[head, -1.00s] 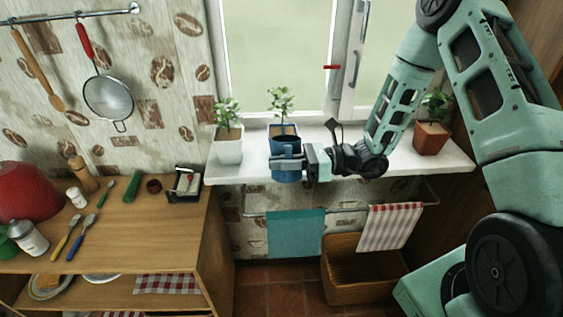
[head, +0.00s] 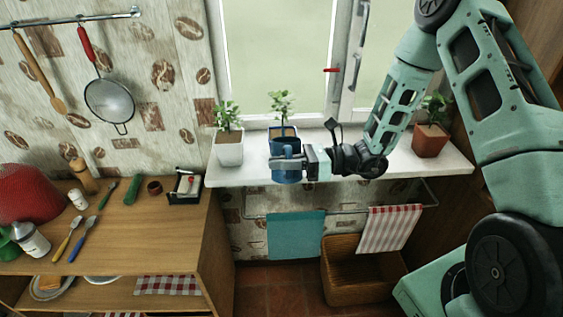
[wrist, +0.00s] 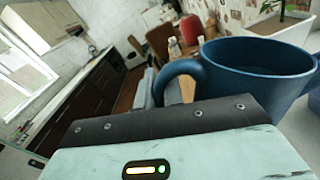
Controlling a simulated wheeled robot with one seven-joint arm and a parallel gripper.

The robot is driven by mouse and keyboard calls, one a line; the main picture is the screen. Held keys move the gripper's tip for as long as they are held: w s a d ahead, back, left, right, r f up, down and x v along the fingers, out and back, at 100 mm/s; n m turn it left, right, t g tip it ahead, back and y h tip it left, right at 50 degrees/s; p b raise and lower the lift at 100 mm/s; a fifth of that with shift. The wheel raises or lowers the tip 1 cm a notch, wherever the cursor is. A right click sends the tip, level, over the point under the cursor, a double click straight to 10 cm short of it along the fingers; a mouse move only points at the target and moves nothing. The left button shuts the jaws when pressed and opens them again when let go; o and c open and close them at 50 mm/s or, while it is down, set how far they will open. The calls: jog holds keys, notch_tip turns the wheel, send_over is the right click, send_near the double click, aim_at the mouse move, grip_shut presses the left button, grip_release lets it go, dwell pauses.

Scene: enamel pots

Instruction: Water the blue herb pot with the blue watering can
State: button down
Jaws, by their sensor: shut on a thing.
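The blue watering can (head: 287,172) is in front of the blue herb pot (head: 290,132) on the window sill, overlapping it in the head view. The can looks about upright. My gripper (head: 308,160) comes from the right and is shut on the can's handle. In the wrist view the can (wrist: 262,75) shows its open rim, with its handle (wrist: 182,72) just beyond my gripper; the fingertips are hidden. The blue pot holds a small green plant (head: 281,102). The can hides the pot's lower part. I cannot make out the spout or any water.
A white pot (head: 229,151) with a plant stands left of the blue pot. A terracotta pot (head: 430,140) stands at the sill's right end. A rail with towels (head: 296,235) and a basket (head: 356,275) are below.

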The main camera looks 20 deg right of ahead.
aim_at(281, 178)
jog(key=shift+w+r+m+p, duration=0.15)
jog(key=shift+r+m+p, duration=0.35)
jog(key=shift+r+p, duration=0.4)
dwell(0.8)
jog(key=shift+f, duration=0.1)
jog(key=f+n+b, duration=0.1)
jog(key=f, duration=0.1)
jog(key=f+n+b, duration=0.1)
jog(key=f, duration=0.1)
jog(key=f+n+b, duration=0.1)
jog(key=f, duration=0.1)
jog(key=shift+s+n, duration=0.3)
jog(key=shift+w+r+n+p, duration=0.15)
jog(key=shift+r+n+p, duration=0.15)
jog(key=shift+r+n, duration=0.8)
jog(key=shift+r+m, duration=0.3)
